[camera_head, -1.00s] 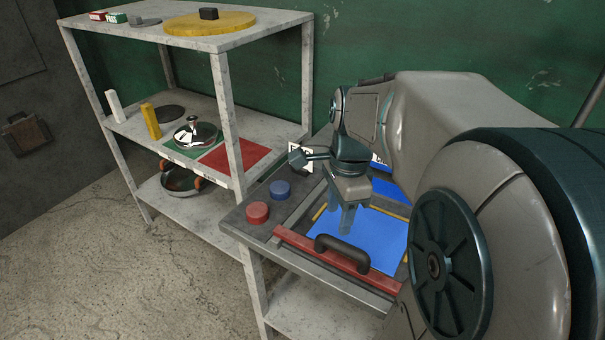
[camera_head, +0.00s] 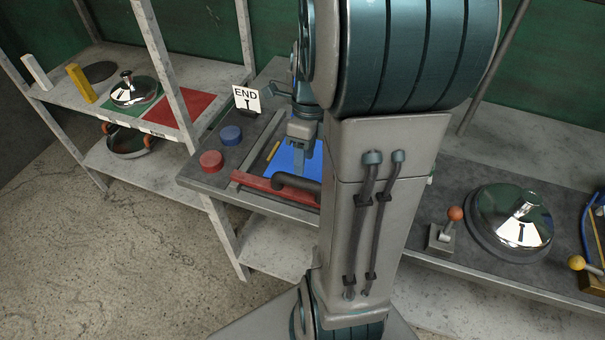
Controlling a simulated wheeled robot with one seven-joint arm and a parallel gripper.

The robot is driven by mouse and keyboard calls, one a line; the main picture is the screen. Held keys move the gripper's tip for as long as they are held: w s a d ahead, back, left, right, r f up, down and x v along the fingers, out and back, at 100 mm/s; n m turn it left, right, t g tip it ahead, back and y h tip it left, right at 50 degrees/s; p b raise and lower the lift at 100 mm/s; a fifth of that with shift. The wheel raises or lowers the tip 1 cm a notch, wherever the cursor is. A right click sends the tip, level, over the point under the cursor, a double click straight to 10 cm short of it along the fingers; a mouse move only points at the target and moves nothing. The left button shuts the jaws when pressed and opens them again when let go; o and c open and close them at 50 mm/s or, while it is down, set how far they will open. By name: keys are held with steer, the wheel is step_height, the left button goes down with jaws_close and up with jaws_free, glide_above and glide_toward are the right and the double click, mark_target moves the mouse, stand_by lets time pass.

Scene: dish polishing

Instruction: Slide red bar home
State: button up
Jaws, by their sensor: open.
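The red bar (camera_head: 255,186) lies across the near end of a blue panel (camera_head: 285,158) on the grey bench. Its black handle (camera_head: 297,184) shows in part; the bar's right end is hidden behind my arm. My gripper (camera_head: 302,165) points down over the blue panel, behind the handle, with its fingers partly hidden by my arm. It is open and looks empty. I cannot tell whether a finger touches the handle.
A blue button (camera_head: 231,135) and a red button (camera_head: 211,161) sit left of the bar. An END sign (camera_head: 246,98) stands behind them. A lever with an orange knob (camera_head: 455,214) and a shiny domed lid (camera_head: 511,222) are at right. A shelf (camera_head: 185,107) stands at left.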

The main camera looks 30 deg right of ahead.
mark_target(302, 178)
steer(key=f, duration=0.4)
steer(key=a+f, duration=0.1)
steer(key=f, duration=0.1)
steer(key=shift+s, duration=0.35)
jaws_close()
